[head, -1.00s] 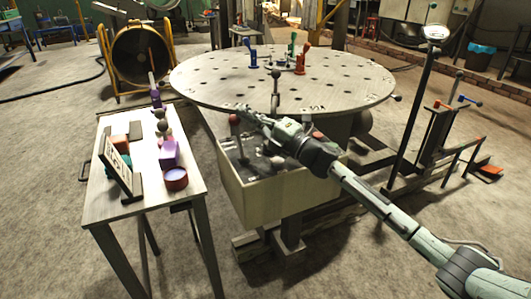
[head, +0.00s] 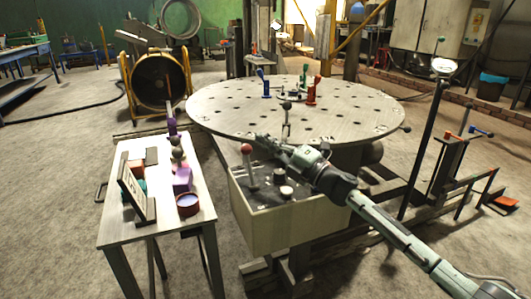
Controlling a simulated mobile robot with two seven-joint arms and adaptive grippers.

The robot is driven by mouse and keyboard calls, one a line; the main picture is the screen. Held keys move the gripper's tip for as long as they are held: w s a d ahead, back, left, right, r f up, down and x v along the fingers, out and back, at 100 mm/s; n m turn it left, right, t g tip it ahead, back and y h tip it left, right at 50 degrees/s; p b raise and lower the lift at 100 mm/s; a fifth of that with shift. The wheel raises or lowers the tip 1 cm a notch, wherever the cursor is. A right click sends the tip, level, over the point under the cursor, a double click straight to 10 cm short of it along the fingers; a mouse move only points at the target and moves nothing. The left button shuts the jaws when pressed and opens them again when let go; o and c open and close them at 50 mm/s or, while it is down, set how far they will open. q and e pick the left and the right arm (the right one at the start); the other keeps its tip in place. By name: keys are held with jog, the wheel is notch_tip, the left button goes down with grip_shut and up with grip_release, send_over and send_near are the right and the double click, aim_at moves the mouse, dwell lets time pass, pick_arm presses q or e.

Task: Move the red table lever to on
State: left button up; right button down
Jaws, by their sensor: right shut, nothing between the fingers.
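A lever with a red ball knob (head: 246,149) stands on the control box (head: 285,228) at the near side of the round table (head: 225,115). Its stem runs down to the box's panel, leaning slightly left at the top. My right gripper (head: 262,140) is shut and empty, with its tips just right of and a little above the red knob. I cannot tell whether they touch it. My right arm comes in from the lower right and hides the right part of the panel. My left gripper is out of view.
A dark-knobbed lever (head: 287,107) and pale knobs (head: 280,174) share the box. Red (head: 312,91), blue (head: 264,84) and green (head: 304,76) handles stand on the table. A side table (head: 122,232) with small objects is left; a lamp post (head: 423,140) is right.

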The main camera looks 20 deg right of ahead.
jog(key=s+d+r, duration=0.5)
jog(key=s+r, duration=0.1)
jog(key=s, duration=0.1)
jog(key=shift+d, duration=0.3)
jog(key=shift+f, duration=0.1)
